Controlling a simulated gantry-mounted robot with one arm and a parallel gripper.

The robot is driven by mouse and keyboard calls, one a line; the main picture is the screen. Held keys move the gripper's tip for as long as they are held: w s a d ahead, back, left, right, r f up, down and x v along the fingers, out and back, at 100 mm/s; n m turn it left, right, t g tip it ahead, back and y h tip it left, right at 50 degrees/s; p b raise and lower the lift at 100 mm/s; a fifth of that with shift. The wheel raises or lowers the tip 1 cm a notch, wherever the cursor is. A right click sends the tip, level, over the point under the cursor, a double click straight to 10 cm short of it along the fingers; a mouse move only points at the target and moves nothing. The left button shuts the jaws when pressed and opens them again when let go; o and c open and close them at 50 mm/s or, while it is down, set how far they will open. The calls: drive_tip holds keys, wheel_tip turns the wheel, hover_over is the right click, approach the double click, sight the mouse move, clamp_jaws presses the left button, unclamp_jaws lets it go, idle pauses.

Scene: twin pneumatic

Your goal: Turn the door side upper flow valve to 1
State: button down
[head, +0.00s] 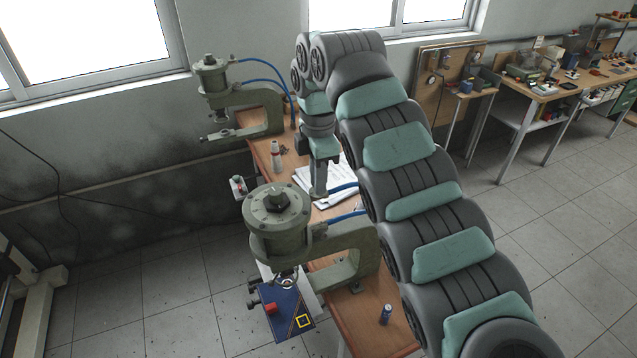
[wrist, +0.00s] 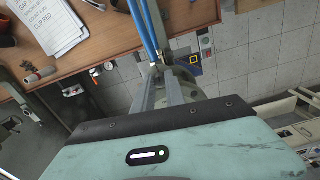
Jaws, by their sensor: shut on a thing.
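Two grey-green C-frame presses with blue hoses stand along the wooden bench. The nearer press (head: 277,212) has a broad round cylinder head; the farther press (head: 212,75) stands by the window.
A blue panel with a red button (head: 270,308) sits below the nearer press. A dark blue can (head: 386,314) stands at the bench's near end. Open tiled floor lies left.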

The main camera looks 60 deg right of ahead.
drive_tip(key=shift+r+n, duration=0.1)
drive_tip(key=shift+n, duration=0.4)
drive_tip(key=c, duration=1.4)
unclamp_jaws()
wheel_tip(320, 180, up, 11)
drive_tip(key=p, duration=1)
drive_tip(key=shift+p, duration=0.3)
drive_tip(key=shift+f, duration=0.2)
